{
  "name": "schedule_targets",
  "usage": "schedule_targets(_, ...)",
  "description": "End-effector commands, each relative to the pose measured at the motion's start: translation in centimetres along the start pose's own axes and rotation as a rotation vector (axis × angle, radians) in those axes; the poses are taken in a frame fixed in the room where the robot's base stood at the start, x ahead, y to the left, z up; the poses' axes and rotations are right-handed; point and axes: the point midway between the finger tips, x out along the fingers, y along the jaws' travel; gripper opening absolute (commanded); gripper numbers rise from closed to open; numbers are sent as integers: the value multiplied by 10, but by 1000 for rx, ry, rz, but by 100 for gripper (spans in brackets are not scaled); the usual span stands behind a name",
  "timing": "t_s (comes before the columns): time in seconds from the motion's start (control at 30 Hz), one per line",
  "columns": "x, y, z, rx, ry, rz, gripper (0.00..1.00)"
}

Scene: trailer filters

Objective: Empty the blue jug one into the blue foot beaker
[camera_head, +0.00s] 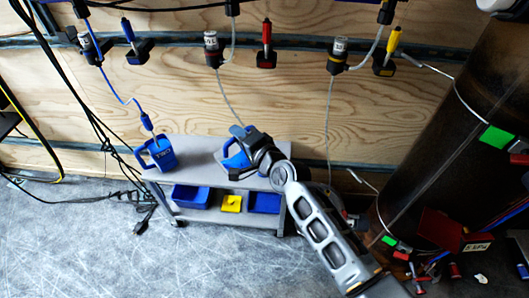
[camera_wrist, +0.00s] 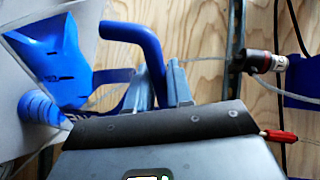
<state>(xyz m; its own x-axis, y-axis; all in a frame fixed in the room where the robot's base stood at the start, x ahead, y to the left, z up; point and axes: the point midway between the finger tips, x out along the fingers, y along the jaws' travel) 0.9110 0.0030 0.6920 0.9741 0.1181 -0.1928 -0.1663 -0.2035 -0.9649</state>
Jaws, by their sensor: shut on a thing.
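A blue jug (camera_head: 236,160), partly hidden by my gripper (camera_head: 247,142), is at the right part of the grey shelf's top in the head view. My gripper is shut on its handle, the blue bar (camera_wrist: 150,50) between the fingers in the wrist view. I cannot tell whether the jug rests on the shelf or is lifted. A flared blue vessel (camera_wrist: 48,55) with dark marks, perhaps the foot beaker, shows at the wrist view's left. A second blue jug (camera_head: 160,153), its label apparently "TWO", stands at the shelf's left end.
The grey shelf (camera_head: 200,155) holds blue bins (camera_head: 191,195) and a yellow item (camera_head: 231,203) below. Tubes and coloured-handled valves hang on the plywood wall behind. A large dark cylinder (camera_head: 450,120) stands right. The floor at front left is clear.

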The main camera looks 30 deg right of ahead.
Motion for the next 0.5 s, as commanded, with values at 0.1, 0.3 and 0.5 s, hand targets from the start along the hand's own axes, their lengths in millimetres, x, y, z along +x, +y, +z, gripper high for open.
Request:
schedule_targets(0.1, 0, -1, -2, 9, -1, -1, 0)
schedule_targets(0.3, 0, -2, -4, 26, -4, -1, 0)
schedule_targets(0.5, 0, -2, -6, 42, -8, -1, 0)
